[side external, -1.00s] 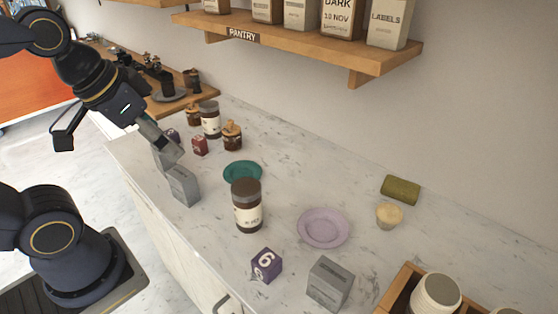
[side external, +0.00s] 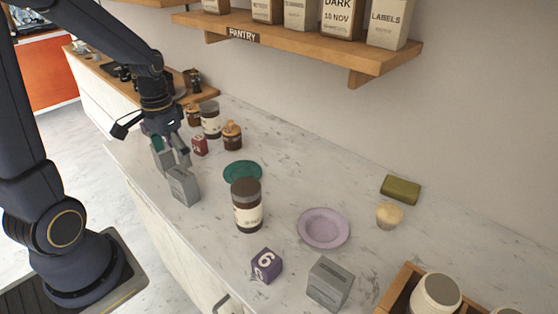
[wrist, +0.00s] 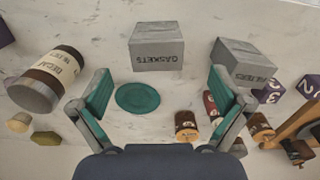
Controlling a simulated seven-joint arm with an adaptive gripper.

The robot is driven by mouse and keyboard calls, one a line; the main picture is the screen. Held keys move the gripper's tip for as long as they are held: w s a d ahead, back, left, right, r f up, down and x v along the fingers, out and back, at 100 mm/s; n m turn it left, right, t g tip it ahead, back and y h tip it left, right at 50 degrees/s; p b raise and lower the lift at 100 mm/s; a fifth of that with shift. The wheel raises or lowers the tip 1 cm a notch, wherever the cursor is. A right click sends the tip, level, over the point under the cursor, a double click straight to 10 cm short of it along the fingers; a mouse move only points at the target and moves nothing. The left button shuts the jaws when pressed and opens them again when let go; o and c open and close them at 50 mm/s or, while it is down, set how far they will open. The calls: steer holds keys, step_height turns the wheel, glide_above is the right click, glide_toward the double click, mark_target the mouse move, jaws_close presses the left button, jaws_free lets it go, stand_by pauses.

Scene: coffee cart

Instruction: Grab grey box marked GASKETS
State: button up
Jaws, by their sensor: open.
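The grey box marked GASKETS (wrist: 155,52) stands on the counter at the top middle of the wrist view, its label facing the camera. In the side view I take it to be the nearer box of the pair at the counter's front edge (side external: 184,188). My gripper (wrist: 160,78) is open and empty, its fingers spread wide and pointing towards the boxes. The GASKETS box lies ahead of the gap between the fingertips, with no visible contact. In the side view my gripper (side external: 170,154) is low by the pair of boxes and partly hides the farther one.
A second grey box, apparently marked FILTERS (wrist: 243,62), stands close right of GASKETS. A teal plate (wrist: 138,98), a decaf jar (wrist: 48,78) and a red cube (side external: 199,145) are nearby. Another grey box (side external: 329,284) stands far off beside a purple cube (side external: 266,265).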

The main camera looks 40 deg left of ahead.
mark_target(183, 184)
steer(key=f, duration=0.9)
steer(key=shift+w+d+f, duration=0.1)
steer(key=shift+w+d, duration=0.1)
steer(key=shift+w, duration=0.1)
steer(key=c, duration=1.3)
